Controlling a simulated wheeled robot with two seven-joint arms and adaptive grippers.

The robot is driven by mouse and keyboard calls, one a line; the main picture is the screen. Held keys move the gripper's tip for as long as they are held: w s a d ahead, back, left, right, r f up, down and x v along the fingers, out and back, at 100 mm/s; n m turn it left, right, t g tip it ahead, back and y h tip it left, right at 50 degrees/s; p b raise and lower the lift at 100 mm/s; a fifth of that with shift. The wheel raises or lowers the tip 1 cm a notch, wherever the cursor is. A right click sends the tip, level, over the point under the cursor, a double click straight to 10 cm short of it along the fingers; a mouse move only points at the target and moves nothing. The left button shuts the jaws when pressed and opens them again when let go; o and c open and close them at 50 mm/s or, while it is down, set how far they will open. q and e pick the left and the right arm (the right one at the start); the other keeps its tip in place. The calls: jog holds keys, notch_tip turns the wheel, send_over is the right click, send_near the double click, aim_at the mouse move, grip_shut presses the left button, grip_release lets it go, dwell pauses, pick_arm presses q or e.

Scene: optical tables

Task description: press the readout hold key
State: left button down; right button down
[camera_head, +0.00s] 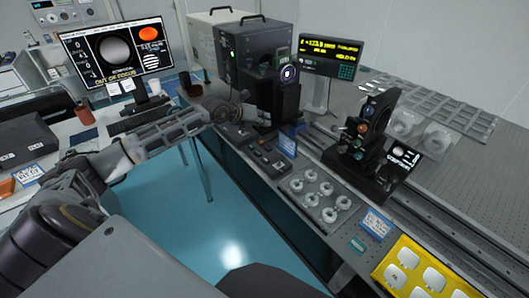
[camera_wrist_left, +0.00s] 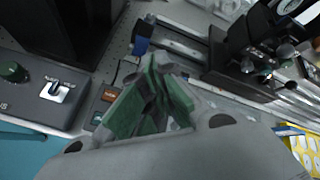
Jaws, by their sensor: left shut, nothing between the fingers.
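The digital readout (camera_head: 331,56) with lit yellow-green digits stands on a post at the back, with a small keypad at its right end. A low dark box with small keys (camera_head: 268,159) lies on the optical table. In the left wrist view small keys, one orange (camera_wrist_left: 110,95), show just left of the fingers, partly hidden by them. I cannot read which is the hold key. My left gripper (camera_head: 242,115) reaches in over the table's near edge, behind that box. In the left wrist view its green-padded fingers (camera_wrist_left: 155,92) are shut and empty. My right gripper is not in view.
A grey box with a green knob and a toggle (camera_wrist_left: 58,88) lies left of the fingers. A dark optical mount (camera_head: 365,140) stands on the rail to the right. A tray of round parts (camera_head: 320,194) and a yellow tray (camera_head: 385,268) lie nearer. Blue floor is open below.

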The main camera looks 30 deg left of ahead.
pick_arm(q)
jog(key=a+f+n+y, duration=0.1)
jog(key=s+a+f+n+g, duration=0.1)
jog(key=a+f+n+y, duration=0.1)
jog(key=shift+s+f+n+g+y, duration=0.3)
jog(key=shift+g, duration=0.1)
jog(key=shift+a, duration=0.1)
dwell(0.4)
